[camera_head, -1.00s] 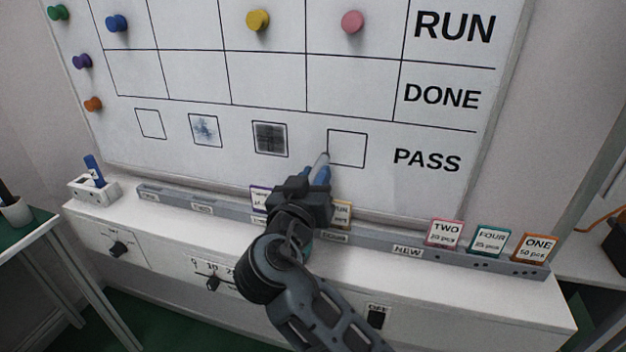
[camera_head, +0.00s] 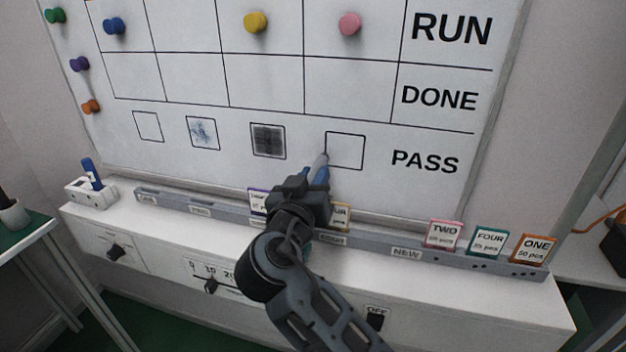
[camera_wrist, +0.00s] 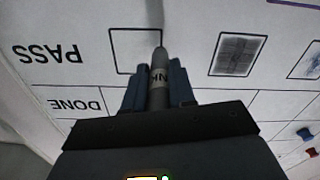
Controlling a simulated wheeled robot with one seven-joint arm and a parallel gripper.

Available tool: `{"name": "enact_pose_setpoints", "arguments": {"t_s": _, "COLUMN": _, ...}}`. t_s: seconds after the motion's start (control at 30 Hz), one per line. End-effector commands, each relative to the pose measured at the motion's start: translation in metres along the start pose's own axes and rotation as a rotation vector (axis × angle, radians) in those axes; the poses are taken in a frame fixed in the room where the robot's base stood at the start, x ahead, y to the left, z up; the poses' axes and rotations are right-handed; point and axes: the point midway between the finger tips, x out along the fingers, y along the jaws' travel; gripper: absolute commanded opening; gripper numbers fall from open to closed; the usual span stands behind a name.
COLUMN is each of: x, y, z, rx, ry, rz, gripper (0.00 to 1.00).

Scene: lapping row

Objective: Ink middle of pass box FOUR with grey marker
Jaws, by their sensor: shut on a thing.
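The whiteboard's PASS row has an empty rightmost box (camera_head: 344,151). It also shows next to the upside-down word PASS in the wrist view (camera_wrist: 130,52). No number shows on it. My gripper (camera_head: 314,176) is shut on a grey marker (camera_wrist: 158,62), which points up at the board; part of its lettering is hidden. The marker's tip is at the box's inner-side edge, off its middle. I cannot tell whether the tip touches the board. The gripper also shows in the wrist view (camera_wrist: 158,88), fingers either side of the marker.
Left along the row are a dark grey shaded box (camera_head: 268,141), a blue-scribbled box (camera_head: 202,133) and an empty box (camera_head: 148,126). A grey ledge (camera_head: 375,243) with cards runs below the board. A white holder (camera_head: 88,192) with a blue marker stands at left.

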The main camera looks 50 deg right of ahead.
Motion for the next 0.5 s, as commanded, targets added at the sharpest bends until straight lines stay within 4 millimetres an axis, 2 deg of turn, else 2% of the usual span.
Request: {"name": "enact_pose_setpoints", "arguments": {"t_s": 0.5, "x": 0.0095, "y": -0.0001, "z": -0.0002, "rx": 0.000, "ry": 0.001, "rz": 0.000, "gripper": 0.00}}
